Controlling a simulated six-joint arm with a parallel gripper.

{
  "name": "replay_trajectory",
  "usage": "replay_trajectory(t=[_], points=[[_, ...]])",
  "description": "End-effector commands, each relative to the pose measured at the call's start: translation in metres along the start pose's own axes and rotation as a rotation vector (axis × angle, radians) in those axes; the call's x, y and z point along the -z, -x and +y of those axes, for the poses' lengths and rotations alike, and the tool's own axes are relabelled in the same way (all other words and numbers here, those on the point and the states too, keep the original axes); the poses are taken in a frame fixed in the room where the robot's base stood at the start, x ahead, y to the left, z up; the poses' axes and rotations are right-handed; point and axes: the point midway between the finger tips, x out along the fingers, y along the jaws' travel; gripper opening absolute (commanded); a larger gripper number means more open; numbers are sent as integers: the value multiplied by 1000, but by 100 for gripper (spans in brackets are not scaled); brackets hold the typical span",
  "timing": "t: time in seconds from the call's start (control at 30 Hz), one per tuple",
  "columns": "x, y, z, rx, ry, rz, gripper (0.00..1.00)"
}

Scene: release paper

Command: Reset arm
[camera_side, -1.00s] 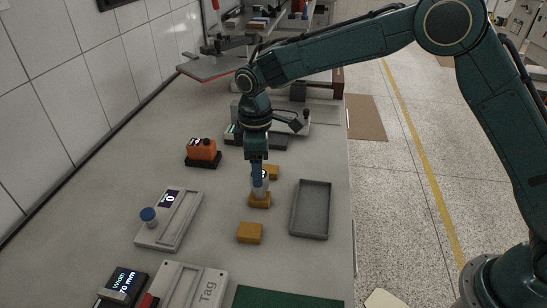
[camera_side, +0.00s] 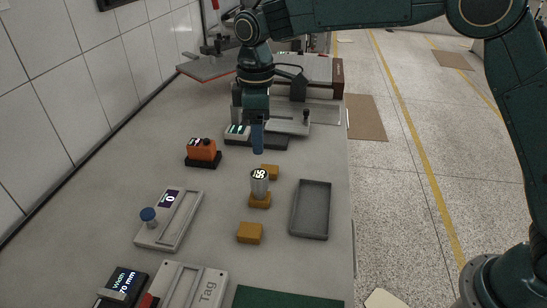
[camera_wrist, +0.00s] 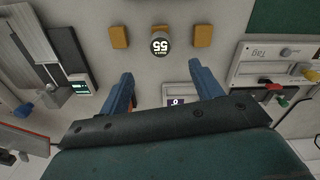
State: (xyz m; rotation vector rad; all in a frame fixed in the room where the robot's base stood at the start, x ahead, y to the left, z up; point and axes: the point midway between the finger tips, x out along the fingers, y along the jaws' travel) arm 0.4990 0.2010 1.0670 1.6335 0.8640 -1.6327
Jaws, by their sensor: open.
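My gripper (camera_side: 257,138) hangs above the bench with its fingers pointing down. In the wrist view its two blue fingers (camera_wrist: 160,84) are spread wide with nothing between them.
Two more yellow blocks, one behind (camera_side: 271,171) and one in front (camera_side: 249,232), flank the cylinder. A grey tray (camera_side: 311,209) lies to the right. An orange device (camera_side: 202,151) and a grey unit with a blue knob (camera_side: 170,218) stand left. Other devices stand behind.

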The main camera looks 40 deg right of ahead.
Motion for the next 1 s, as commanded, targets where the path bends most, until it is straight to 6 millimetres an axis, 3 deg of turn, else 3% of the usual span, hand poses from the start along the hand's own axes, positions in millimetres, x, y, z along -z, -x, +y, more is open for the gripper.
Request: replay_trajectory(t=[0.27,0.6,1.0], points=[[-33,32,0,-25,-87,39,65],[-105,82,-13,-74,-270,117,65],[-192,115,-45,-129,-485,215,65]])
